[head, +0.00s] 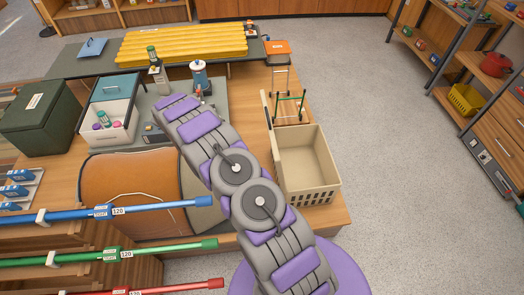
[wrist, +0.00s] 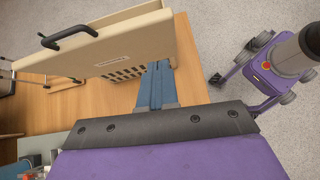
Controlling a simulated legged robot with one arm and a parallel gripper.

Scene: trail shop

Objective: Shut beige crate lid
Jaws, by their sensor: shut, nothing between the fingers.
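The beige crate (head: 328,180) stands on the wooden table, right of my arm in the head view, with its empty inside showing. Its lid (head: 267,128) is open, upright along the crate's left side and seen nearly edge-on. In the wrist view the lid (wrist: 140,40) shows as a broad beige panel with a black handle (wrist: 68,37) and a small label, above the crate's slotted wall (wrist: 122,72). My gripper (wrist: 156,66) has blue fingers, shut and empty, beside that slotted wall; I cannot tell whether they touch it. The fingers are not clear in the head view.
A white bin with a teal lid (head: 116,88) and a dark green box (head: 40,118) stand left. An orange-brown rounded case (head: 130,190) lies in front of them. Blue (head: 150,208), green and red poles cross the lower left. The grey floor at right is clear up to the shelves.

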